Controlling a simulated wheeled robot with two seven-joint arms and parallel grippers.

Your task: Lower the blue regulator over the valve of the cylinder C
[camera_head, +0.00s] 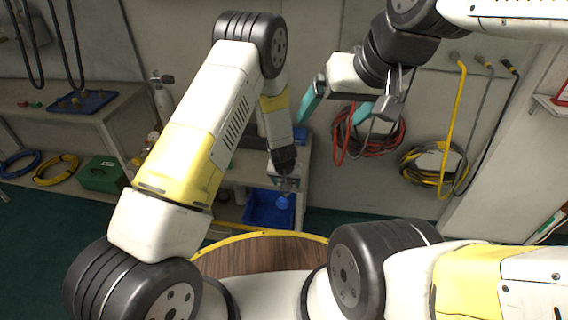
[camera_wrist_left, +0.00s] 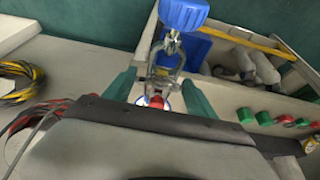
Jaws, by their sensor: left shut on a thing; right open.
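The blue regulator shows best in the left wrist view, with a blue knob (camera_wrist_left: 183,13) at the top and a metal yoke (camera_wrist_left: 165,62) below it. It is between the teal fingers of my left gripper (camera_wrist_left: 160,95), which is shut on it. My right gripper (camera_head: 338,106) is open and empty, raised in front of the wall. I cannot make out cylinder C or its valve for certain.
A blue bin (camera_head: 262,222) is behind the left gripper. Green and red knobs (camera_wrist_left: 266,118) line a ledge in the left wrist view. A red hose (camera_head: 342,140) and a yellow-black hose (camera_head: 425,168) hang on the wall. A grey cylinder (camera_head: 163,100) stands by the left bench.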

